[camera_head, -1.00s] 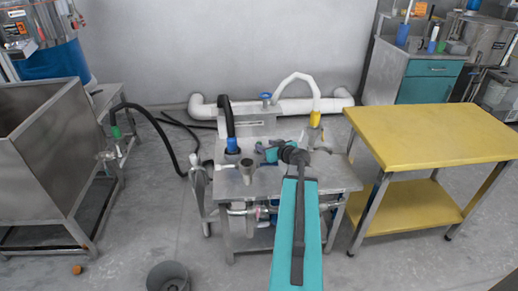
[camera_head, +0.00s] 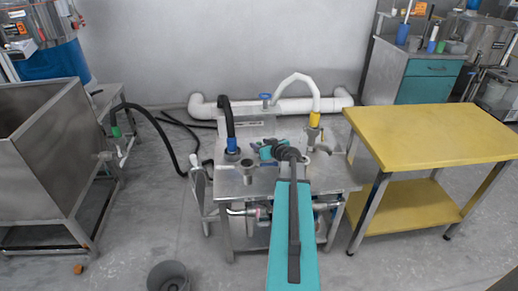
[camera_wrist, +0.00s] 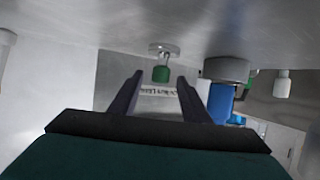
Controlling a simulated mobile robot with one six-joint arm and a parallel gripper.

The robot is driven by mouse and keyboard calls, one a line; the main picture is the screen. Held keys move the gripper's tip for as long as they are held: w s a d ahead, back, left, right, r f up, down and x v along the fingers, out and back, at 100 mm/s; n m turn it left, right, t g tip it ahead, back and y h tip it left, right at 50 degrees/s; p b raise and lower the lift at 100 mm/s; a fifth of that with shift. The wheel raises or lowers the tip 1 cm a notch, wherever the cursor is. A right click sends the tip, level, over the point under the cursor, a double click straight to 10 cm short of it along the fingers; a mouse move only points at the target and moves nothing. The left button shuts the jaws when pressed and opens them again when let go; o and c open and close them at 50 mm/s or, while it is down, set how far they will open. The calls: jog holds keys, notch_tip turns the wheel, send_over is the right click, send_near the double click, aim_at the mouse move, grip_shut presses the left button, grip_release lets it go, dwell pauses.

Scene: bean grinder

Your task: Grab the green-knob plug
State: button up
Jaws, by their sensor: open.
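In the wrist view, a plug with a green knob (camera_wrist: 161,74) and a round metal flange (camera_wrist: 163,48) is at the grey metal surface (camera_wrist: 120,18), which fills the top of the picture. My gripper (camera_wrist: 160,76) is open, its two dark fingers reaching towards the plug. The knob shows between the fingertips in the picture; it looks a little beyond them, and I see no contact. In the head view my gripper (camera_head: 264,151) is small, over the metal table (camera_head: 325,178). I cannot make out the plug there; my arm covers part of the tabletop.
A blue hose end (camera_wrist: 221,103) under a grey collar stands close to the right finger in the wrist view. In the head view, a blue-ended black hose (camera_head: 232,146), a yellow-ended white hose (camera_head: 314,119) and a metal funnel (camera_head: 247,168) stand on the table. A yellow table (camera_head: 430,135) is right.

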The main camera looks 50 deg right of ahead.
dwell(0.3)
grip_shut()
jog(key=shift+r, duration=0.15)
notch_tip(320, 180, up, 10)
dwell(0.9)
jog(key=shift+a+f, duration=0.15)
jog(key=shift+f, duration=0.05)
dwell(0.4)
